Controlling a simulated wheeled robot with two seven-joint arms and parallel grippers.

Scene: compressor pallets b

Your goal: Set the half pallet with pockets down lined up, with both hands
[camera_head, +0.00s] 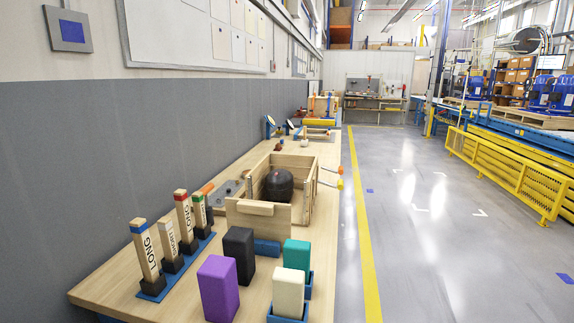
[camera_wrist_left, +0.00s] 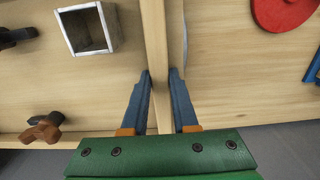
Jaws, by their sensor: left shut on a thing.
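In the left wrist view my left gripper (camera_wrist_left: 162,72) has its two blue fingers on either side of a narrow pale wooden slat (camera_wrist_left: 155,35) and is shut on it. The slat runs up to the top edge of the picture. I cannot tell whether it belongs to the half pallet, as only this strip shows. No half pallet with pockets can be made out as a whole in either view. Neither gripper shows in the head view, and my right gripper is in no view.
Around the slat lie a square metal tube (camera_wrist_left: 88,28), a brown knob (camera_wrist_left: 45,127) and a red disc (camera_wrist_left: 287,14). In the head view a bench (camera_head: 101,291) holds an open wooden box (camera_head: 256,219) and several blocks. Clear floor (camera_head: 420,230) lies right of the bench, before a yellow rail (camera_head: 505,175).

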